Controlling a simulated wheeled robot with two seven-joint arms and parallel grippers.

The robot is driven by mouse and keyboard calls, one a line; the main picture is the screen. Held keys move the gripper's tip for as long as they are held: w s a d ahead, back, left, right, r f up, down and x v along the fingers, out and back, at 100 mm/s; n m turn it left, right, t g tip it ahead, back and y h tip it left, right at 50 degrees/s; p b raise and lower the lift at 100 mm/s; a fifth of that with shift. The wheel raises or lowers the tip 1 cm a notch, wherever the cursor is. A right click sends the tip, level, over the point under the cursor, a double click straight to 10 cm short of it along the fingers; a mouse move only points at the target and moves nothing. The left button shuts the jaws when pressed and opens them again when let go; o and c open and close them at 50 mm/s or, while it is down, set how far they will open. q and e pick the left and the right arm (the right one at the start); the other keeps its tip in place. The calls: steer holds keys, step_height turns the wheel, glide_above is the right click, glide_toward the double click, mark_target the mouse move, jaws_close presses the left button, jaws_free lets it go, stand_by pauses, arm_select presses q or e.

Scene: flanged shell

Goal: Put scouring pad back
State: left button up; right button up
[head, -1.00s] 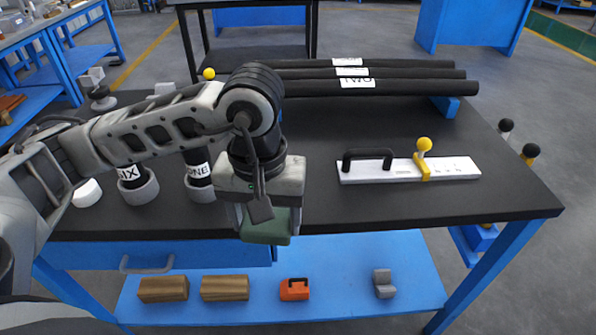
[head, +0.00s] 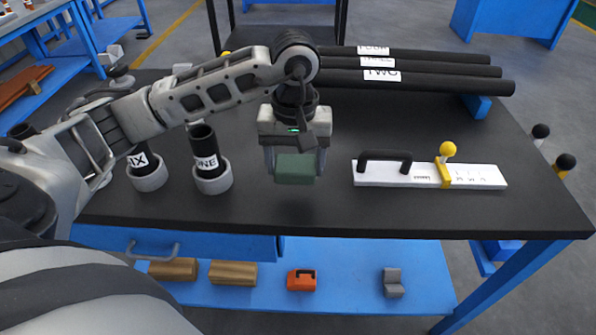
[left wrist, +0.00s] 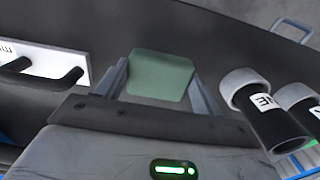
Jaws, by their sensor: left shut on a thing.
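The scouring pad is a green block (head: 295,168) between the fingers of my left gripper (head: 295,160). The left gripper is shut on it and points down over the black bench top, near the middle front. The pad also shows in the left wrist view (left wrist: 161,75), between the two grey fingers. Whether the pad touches the bench top or is held just above it I cannot tell for certain. My right gripper is not in view.
Black tubes in grey cups, one labelled ONE (head: 209,162), stand left of the gripper. A white board (head: 400,176) with a black handle lies to the right. Long black tubes (head: 430,86) lie behind. The lower blue shelf (head: 345,300) holds wooden blocks and an orange item (head: 301,281).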

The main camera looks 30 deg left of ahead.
mark_target(298, 161)
arm_select(q)
steer(key=shift+w+f, duration=0.45)
steer(key=shift+f, duration=0.2)
step_height(298, 161, down, 2)
steer(key=shift+f+p, duration=0.15)
steer(key=shift+p, duration=0.2)
steer(key=shift+f, duration=0.55)
steer(key=o, duration=0.9)
steer(key=shift+o, duration=0.2)
steer(key=shift+r, duration=0.25)
steer(key=shift+w+r, duration=0.1)
steer(key=shift+r, duration=0.25)
step_height(298, 161, up, 10)
steer(key=shift+f+b, duration=0.1)
steer(key=shift+b, duration=0.25)
steer(key=shift+r, duration=0.75)
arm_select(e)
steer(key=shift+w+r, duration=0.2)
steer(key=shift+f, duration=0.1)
